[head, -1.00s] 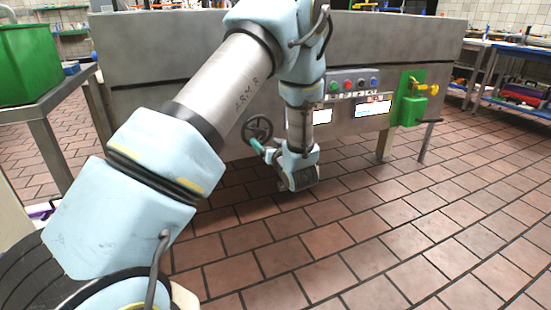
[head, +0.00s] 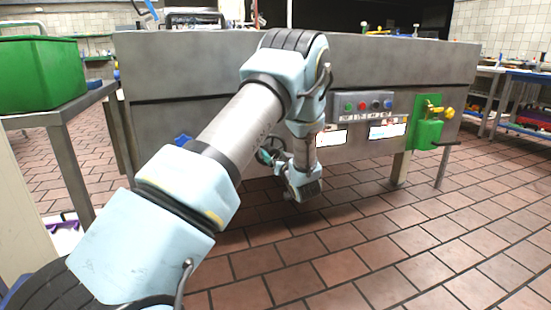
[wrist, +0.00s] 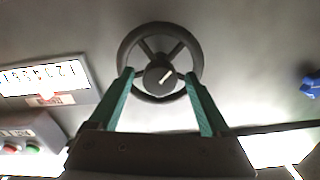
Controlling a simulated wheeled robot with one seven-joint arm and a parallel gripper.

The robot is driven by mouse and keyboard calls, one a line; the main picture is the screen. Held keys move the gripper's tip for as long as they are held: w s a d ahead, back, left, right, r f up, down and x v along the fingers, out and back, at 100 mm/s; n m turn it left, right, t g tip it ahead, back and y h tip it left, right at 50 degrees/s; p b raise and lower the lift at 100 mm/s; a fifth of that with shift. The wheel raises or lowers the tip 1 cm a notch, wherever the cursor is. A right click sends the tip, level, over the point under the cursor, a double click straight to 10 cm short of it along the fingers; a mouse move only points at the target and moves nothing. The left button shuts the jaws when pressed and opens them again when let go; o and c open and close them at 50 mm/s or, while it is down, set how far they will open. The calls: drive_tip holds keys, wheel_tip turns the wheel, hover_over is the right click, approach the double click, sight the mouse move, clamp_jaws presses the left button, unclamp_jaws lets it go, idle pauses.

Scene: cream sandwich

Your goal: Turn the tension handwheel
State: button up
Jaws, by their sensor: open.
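I cannot tell whether the fingers touch the wheel. In the head view my gripper (head: 265,155) is at the machine's front, low on the panel, and the wheel there is mostly hidden behind my arm.
A control box with coloured buttons (head: 364,104) and label plates sits right of my wrist. A blue knob (head: 182,140) is to the left. A green unit with a yellow handle (head: 428,125) is further right. A green bin (head: 40,75) stands on the left table. The tiled floor in front is clear.

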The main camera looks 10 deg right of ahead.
drive_tip(key=shift+w, duration=0.1)
drive_tip(key=shift+c, duration=0.4)
clamp_jaws()
